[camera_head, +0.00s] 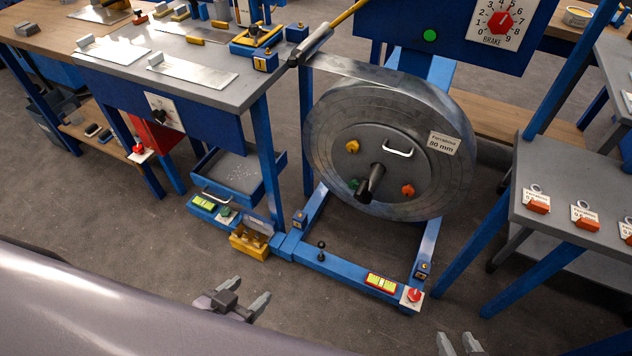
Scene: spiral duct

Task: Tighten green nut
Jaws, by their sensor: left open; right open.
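A green nut (353,184) sits low on the left of the face of a large grey steel spool (385,110), just left of the dark shaft at its centre, which stands close in front of it. A yellow nut (352,146) and an orange-red nut (407,190) are on the same face. My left gripper (249,292) is open and empty at the bottom of the view, below and left of the spool, well away from the nut. My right gripper (457,343) is open at the bottom edge, below and right of the spool. Only its fingertips show.
A blue floor frame (340,270) with a small black lever and a red knob (415,295) lies before the spool. A yellow bin (250,243) stands at its left. Workbenches flank both sides. The grey floor in front is clear.

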